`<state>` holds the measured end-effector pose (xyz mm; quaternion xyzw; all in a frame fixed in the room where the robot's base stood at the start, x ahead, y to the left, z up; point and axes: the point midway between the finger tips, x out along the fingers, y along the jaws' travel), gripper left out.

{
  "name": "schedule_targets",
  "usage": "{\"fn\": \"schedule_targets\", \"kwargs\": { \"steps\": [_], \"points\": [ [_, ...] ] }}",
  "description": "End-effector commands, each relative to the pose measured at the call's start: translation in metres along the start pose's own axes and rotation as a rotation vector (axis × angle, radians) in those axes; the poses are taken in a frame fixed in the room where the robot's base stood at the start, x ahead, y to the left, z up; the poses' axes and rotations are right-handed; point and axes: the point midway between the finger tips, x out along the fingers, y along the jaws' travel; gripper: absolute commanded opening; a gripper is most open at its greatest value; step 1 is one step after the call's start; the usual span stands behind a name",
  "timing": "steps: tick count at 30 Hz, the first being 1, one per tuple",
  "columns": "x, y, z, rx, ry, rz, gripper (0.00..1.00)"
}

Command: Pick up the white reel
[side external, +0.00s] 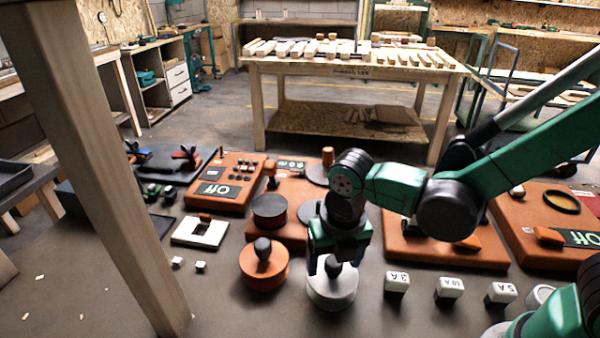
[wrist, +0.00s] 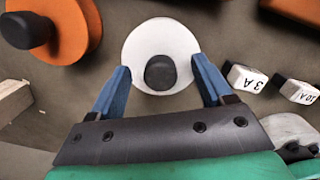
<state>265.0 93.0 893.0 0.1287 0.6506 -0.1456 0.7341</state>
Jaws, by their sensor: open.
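The white reel (side external: 332,290) is a round white disc with a dark knob on top, standing on the grey floor surface in the side view. My gripper (side external: 336,262) is open and points down over the reel, close around the knob's height. In the wrist view my gripper (wrist: 162,85) has its fingers spread to either side of the reel's near part. I cannot tell whether a finger touches it.
An orange reel (side external: 264,268) with a dark knob stands just left. White labelled blocks (side external: 397,282) stand to the right. A dark red reel (side external: 269,211) and orange panels (side external: 228,183) lie behind. A wooden post (side external: 95,150) rises at the left. The floor in front is clear.

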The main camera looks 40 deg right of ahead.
Motion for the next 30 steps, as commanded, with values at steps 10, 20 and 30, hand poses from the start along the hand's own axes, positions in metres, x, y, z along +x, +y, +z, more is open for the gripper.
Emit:
{"fn": "schedule_targets", "kwargs": {
  "steps": [10,20,30],
  "points": [
    [0.0057,-0.0004,-0.0002,0.001,0.000,0.000,0.73],
    [0.0056,-0.0004,-0.0001,0.002,0.000,0.000,0.00],
    [0.0041,-0.0003,0.0001,0.002,0.000,0.000,0.00]
  ]
}}
